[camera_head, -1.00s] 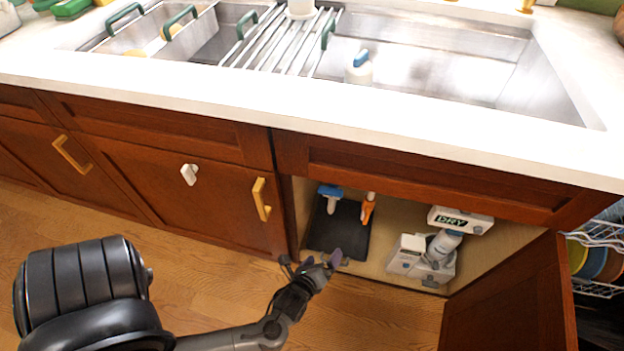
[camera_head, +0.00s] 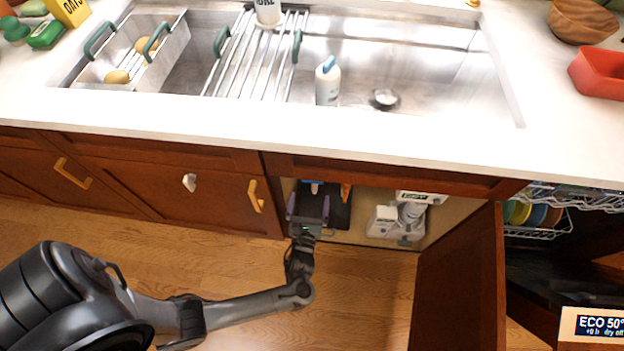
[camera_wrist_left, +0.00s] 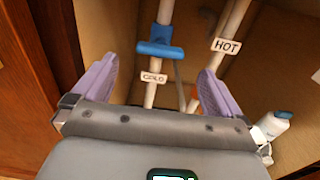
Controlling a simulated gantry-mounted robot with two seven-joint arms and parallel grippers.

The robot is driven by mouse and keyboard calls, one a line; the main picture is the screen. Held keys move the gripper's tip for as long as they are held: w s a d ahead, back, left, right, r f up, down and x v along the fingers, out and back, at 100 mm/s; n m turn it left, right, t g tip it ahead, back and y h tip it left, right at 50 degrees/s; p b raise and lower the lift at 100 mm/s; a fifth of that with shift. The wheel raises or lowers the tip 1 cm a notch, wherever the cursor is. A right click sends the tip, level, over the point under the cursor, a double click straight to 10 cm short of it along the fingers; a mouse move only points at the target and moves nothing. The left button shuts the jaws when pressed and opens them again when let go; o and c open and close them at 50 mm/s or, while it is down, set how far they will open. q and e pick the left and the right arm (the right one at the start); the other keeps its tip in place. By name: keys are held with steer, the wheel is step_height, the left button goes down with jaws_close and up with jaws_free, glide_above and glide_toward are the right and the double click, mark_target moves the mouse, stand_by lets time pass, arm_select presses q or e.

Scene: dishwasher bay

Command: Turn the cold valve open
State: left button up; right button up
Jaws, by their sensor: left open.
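The cold valve's blue handle (camera_wrist_left: 160,49) sits on a white vertical pipe in the left wrist view, lying crosswise to the pipe. A small tag (camera_wrist_left: 153,78), which looks like COLD, hangs just below it. In the head view only a bit of the blue handle (camera_head: 314,187) shows under the counter. My left gripper (camera_head: 309,206) is at the mouth of the open cabinet. In the left wrist view its two purple fingers (camera_wrist_left: 158,74) are apart, one on each side of the cold pipe. The handle is ahead of them, with no contact visible. My right gripper is not in view.
A HOT tag (camera_wrist_left: 227,45) marks the pipe to the right. An orange handle (camera_head: 346,191) shows beside the blue one. White bottles and boxes (camera_head: 384,222) stand right in the cabinet. The open cabinet door (camera_head: 462,280) bounds the right side, with the dishwasher rack (camera_head: 540,228) beyond.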

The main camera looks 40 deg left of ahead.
arm_select(q)
steer(key=shift+b+x, duration=1.45)
steer(key=shift+x, duration=2.55)
